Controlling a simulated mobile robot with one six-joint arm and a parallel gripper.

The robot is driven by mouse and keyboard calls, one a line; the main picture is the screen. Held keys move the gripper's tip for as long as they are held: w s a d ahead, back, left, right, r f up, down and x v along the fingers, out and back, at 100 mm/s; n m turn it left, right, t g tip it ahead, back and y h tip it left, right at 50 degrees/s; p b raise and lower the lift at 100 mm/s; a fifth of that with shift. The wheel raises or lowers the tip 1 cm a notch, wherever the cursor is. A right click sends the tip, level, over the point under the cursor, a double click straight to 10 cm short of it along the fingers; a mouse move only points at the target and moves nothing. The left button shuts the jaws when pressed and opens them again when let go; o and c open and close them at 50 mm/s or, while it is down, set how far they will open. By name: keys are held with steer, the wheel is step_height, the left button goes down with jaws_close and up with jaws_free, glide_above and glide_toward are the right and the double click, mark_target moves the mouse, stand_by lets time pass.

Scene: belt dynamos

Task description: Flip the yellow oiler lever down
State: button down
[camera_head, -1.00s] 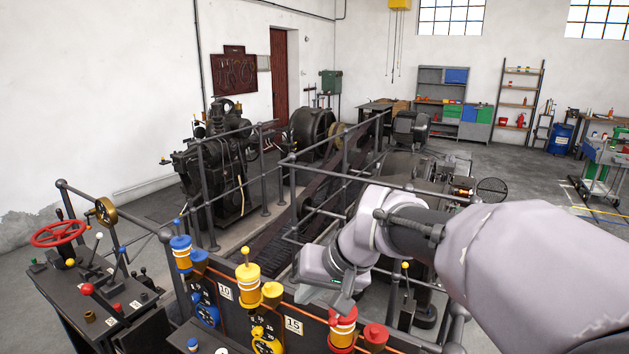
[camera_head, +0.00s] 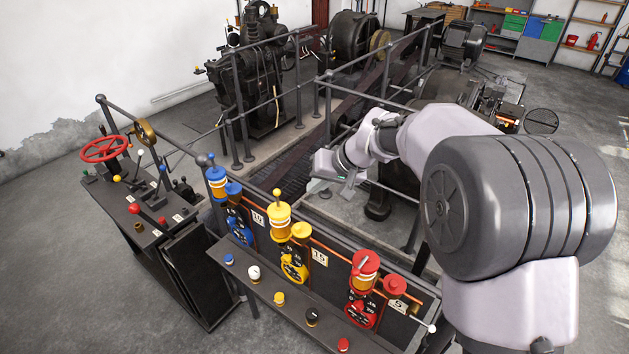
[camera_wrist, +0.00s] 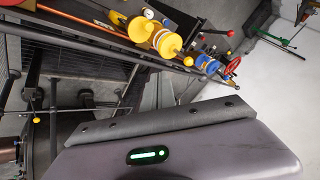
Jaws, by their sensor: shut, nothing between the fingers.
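The yellow oiler (camera_head: 280,222) stands on the panel rail between the blue oiler (camera_head: 216,181) and the red oiler (camera_head: 364,270). A thin stalk with a yellow ball, which looks like its lever (camera_head: 277,193), stands upright on top. In the wrist view the yellow oiler (camera_wrist: 150,34) lies at upper middle, seen at a slant, its ball end toward lower right. My gripper (camera_head: 347,188) is beyond the panel, up and right of the yellow oiler in the head view, apart from it. It is shut and empty. Its housing (camera_wrist: 190,158) fills the bottom of the wrist view; the fingertips are hard to make out.
Railings (camera_head: 327,110) run behind the panel near my arm. A control desk with a red handwheel (camera_head: 104,149) stands at left. Large machines (camera_head: 262,75) stand behind. A shelf with several coloured knobs (camera_head: 279,300) fronts the panel. Open floor lies at front left.

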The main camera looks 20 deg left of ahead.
mark_target(278, 198)
steer(key=a+f+p, duration=0.2)
steer(key=a+f, duration=0.1)
steer(key=a, duration=0.4)
steer(key=shift+w+f, duration=0.4)
